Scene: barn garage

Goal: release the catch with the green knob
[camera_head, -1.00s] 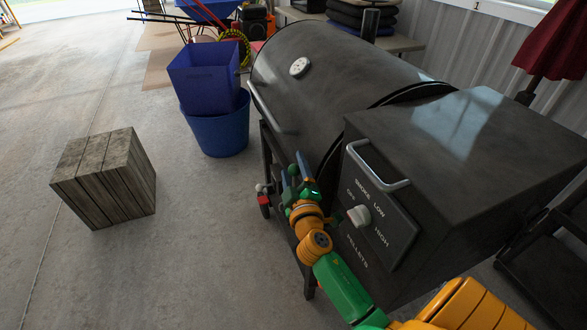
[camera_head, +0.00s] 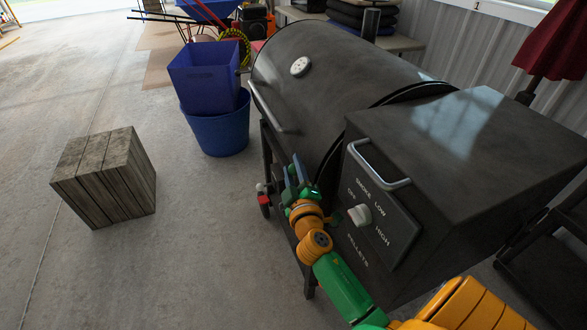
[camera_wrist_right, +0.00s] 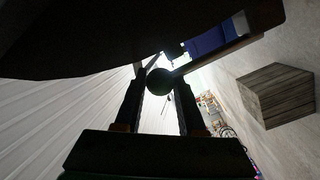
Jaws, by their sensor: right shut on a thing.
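The black barrel smoker (camera_head: 335,75) stands on legs at centre right, with a control box (camera_head: 475,135) on its right end. My right gripper (camera_head: 294,174) reaches in from the lower right, below the barrel, in front of its side. In the right wrist view, a round dark knob (camera_wrist_right: 159,82) sits between the two fingertips (camera_wrist_right: 160,88), and the gripper is shut on it. It is in shadow, so its green colour is hard to make out. The catch itself is mostly hidden by the gripper and the dark body above. My left gripper is not in view.
A white dial knob (camera_head: 360,215) and a metal handle (camera_head: 380,168) are on the control box, close to my right arm. Red and white small parts (camera_head: 264,199) show left of the gripper. A wooden crate (camera_head: 104,178) and blue bins (camera_head: 215,130) stand left on open floor.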

